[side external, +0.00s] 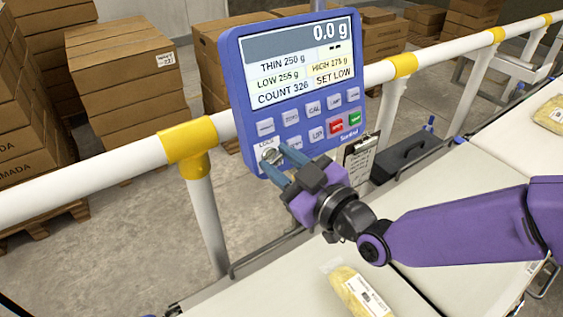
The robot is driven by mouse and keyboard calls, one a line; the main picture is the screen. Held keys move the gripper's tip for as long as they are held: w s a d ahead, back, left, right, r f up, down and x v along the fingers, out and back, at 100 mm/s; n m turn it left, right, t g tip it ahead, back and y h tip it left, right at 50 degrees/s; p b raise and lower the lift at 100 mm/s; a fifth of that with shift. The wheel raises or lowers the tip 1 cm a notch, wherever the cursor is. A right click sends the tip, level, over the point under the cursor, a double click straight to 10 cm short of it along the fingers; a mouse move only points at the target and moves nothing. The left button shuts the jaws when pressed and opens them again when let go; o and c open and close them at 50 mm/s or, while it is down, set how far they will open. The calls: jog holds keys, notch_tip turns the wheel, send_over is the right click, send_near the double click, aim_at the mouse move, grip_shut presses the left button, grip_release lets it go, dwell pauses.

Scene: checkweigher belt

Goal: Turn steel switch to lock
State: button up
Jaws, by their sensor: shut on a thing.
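The steel switch (269,153) is a small round metal part at the lower left of the blue checkweigher panel (238,95), beside a LOCK label. My gripper (276,163) reaches it from the lower right, with its blue fingers shut on the switch. The fingers partly cover the switch and nearby buttons, so I cannot tell which way it is turned. The panel's screen (302,66) reads 0.0 g, with THIN 250 g, COUNT 326 and SET LOW below.
A white rail (100,165) with yellow joints runs behind the panel. A clipboard (360,157) and a dark box (408,157) are to the right. A yellow package (357,292) lies on the pale belt (440,297) below my arm. Stacked cartons stand behind.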

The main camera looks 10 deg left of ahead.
jog(key=n+g, duration=0.1)
jog(key=n, duration=0.3)
jog(key=n+g, duration=0.1)
jog(key=n, duration=0.3)
jog(key=shift+w+d+r+n+g, duration=0.1)
jog(key=shift+w+r+n+g, duration=0.05)
jog(key=shift+n+g, duration=0.15)
jog(key=n, duration=0.3)
jog(key=n+g, duration=0.1)
jog(key=n, duration=0.2)
jog(key=shift+r+n+g+h, duration=0.1)
jog(key=shift+n+g+h, duration=0.2)
jog(key=o, duration=0.8)
jog(key=shift+c, duration=0.2)
jog(key=v, duration=1.7)
jog(key=shift+d, duration=0.2)
